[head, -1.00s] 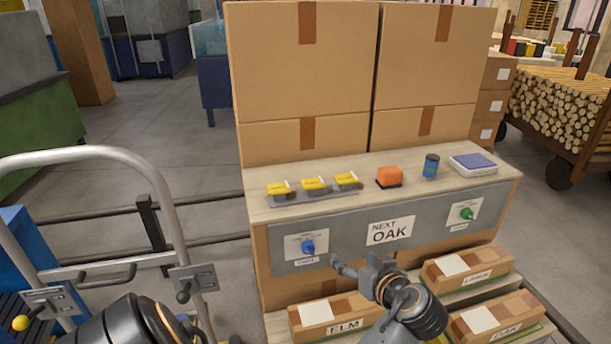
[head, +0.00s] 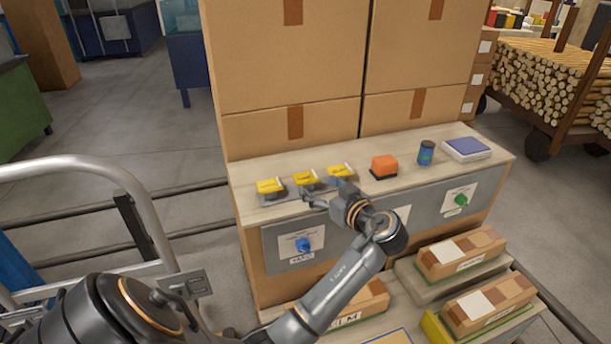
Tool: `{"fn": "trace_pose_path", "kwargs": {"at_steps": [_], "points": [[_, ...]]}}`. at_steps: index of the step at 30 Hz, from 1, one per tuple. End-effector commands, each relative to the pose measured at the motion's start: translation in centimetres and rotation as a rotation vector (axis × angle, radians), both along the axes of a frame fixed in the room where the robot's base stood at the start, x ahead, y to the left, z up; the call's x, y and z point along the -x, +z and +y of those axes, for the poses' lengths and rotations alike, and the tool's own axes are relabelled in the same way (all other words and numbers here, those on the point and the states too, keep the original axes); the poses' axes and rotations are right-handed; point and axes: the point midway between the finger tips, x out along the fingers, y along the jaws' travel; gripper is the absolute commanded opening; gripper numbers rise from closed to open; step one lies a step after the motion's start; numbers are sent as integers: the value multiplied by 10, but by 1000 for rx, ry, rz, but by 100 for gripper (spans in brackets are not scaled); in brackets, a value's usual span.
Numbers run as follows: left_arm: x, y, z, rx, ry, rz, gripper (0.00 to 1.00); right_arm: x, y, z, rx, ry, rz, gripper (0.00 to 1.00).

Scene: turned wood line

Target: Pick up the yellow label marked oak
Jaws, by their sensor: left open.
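The gripper body hides part of the holder below the right label. I cannot tell whether the fingers touch anything. My right gripper is not in view.
An orange block (head: 384,165), a blue can (head: 426,153) and a blue-topped scale (head: 466,149) stand right of the labels. Tall cardboard boxes (head: 285,60) rise behind.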

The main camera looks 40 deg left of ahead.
Motion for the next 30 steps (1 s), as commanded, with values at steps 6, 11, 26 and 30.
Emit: {"fn": "trace_pose_path", "kwargs": {"at_steps": [6,11,26,30], "points": [[-5,-4,32,-4,2,6,72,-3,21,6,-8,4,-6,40],[-9,-10,45,-1,0,4,72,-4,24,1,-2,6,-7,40],[-10,-11,46,0,0,2,46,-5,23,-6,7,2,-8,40],[-10,-11,46,0,0,2,46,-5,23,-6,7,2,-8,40]]}}
